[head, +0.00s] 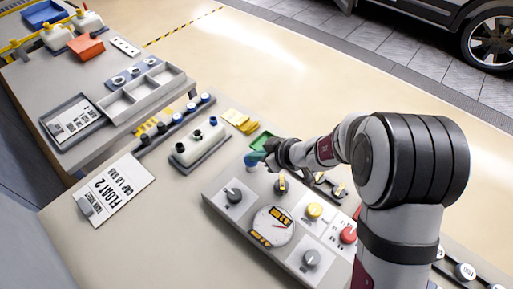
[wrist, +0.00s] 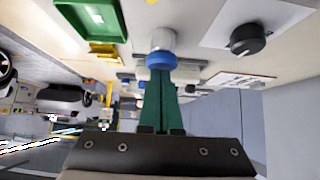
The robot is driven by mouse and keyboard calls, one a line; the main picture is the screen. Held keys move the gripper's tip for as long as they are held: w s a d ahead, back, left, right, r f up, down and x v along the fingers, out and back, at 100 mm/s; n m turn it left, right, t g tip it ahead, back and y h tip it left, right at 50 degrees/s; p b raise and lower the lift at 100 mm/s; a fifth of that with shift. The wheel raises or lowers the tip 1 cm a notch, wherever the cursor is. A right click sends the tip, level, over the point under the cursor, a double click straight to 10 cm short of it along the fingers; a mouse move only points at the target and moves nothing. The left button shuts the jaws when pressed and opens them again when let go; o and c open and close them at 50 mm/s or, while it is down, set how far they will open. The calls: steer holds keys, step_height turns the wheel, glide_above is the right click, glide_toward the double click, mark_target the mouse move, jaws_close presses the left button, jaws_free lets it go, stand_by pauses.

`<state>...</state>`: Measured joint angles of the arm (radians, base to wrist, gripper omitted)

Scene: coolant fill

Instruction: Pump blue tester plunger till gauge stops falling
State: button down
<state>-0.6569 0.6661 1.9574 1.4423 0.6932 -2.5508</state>
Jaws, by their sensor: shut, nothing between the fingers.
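The blue tester plunger (wrist: 161,60) shows in the wrist view as a blue cap with a silver-grey cylinder. It lies straight ahead of my fingertips; in the head view a blue part (head: 251,161) shows at the panel's far edge beside my gripper. My gripper (wrist: 159,74) has green fingers, closed together with nothing between them. Its tips are at or very near the blue cap; I cannot tell whether they touch. In the head view my gripper (head: 262,157) partly hides the plunger. The round gauge (head: 273,227) on the grey panel has a red needle; its reading is too small to tell.
The panel also carries a black knob (head: 233,195), a yellow knob (head: 314,211), a red button (head: 348,235) and a grey knob (head: 311,258). A green tray (wrist: 92,20) lies close to the plunger. A white FLOAT 2 card (head: 122,188) lies at left.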

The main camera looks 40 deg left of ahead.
steer(key=shift+d+f, duration=0.1)
steer(key=shift+f, duration=0.05)
step_height(320, 180, up, 4)
steer(key=shift+f, duration=0.15)
steer(key=v, duration=1)
steer(key=shift+r, duration=0.25)
stand_by(2.0)
steer(key=s+d+m+h, duration=0.2)
steer(key=s+d+m, duration=0.3)
steer(key=d+m, duration=0.3)
steer(key=s+d+r+m+h, duration=0.1)
steer(key=s+d+m+h, duration=0.1)
steer(key=s+d+m, duration=0.4)
steer(key=s+d+m+h, duration=0.3)
steer(key=s+d+m, duration=0.2)
steer(key=d+m, duration=0.4)
steer(key=d, duration=0.5)
steer(key=shift+s+r+m, duration=0.3)
steer(key=shift+s+r, duration=0.05)
steer(key=shift+s, duration=0.05)
